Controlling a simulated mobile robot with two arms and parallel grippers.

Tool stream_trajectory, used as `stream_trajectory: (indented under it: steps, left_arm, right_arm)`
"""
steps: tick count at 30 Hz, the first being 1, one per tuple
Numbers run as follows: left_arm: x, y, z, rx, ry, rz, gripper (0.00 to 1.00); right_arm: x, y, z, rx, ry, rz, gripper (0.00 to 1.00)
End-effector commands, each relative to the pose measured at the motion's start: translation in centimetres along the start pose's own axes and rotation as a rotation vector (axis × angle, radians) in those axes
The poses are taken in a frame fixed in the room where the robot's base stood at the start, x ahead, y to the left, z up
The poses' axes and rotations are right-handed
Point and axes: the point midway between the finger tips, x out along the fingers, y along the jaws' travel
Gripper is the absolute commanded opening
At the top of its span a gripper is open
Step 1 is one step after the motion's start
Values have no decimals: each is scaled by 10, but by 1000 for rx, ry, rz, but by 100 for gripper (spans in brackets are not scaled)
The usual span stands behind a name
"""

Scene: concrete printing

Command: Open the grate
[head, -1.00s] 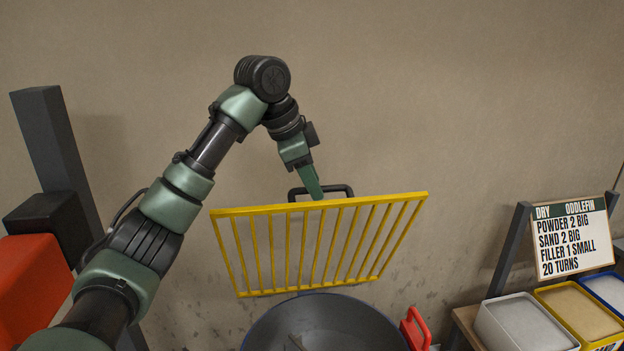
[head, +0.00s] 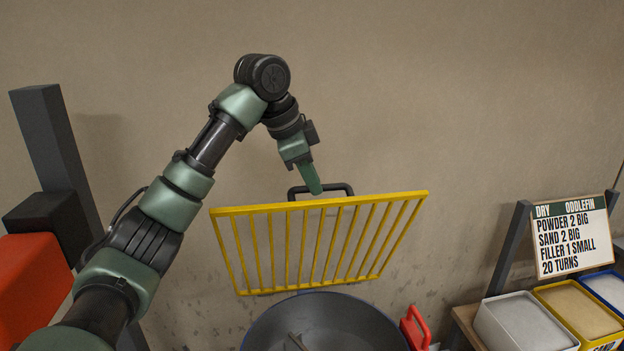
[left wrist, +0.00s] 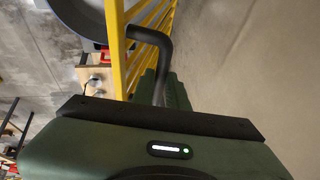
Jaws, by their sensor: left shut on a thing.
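The yellow grate (head: 318,245) stands raised and tilted up at the back of the dark round drum (head: 325,325) in the head view. Its black handle (head: 328,187) is on its upper edge, on the wall side. My left gripper (head: 316,190) is shut on the handle. In the left wrist view the black handle (left wrist: 160,50) runs down into the green fingers (left wrist: 165,90), beside the yellow bars of the grate (left wrist: 118,50). My right gripper is not in view.
A red handle (head: 415,328) is at the drum's right side. Bins of material (head: 520,322) and a recipe sign (head: 572,236) stand at the right. A red box (head: 32,285) and dark post (head: 55,140) are at the left. The wall is close behind the grate.

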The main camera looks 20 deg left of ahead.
Motion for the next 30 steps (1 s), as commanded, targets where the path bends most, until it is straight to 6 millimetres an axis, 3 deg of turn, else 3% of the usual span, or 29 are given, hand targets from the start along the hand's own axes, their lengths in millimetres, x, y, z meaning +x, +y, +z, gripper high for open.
stream_trajectory:
  steps: [22, 30]
  left_arm:
    - [0, -2, 0, -1, 1, 0, 0]
    - [-2, -36, -2, -7, 5, 0, 0]
  right_arm:
    - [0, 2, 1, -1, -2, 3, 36]
    - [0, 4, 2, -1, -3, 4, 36]
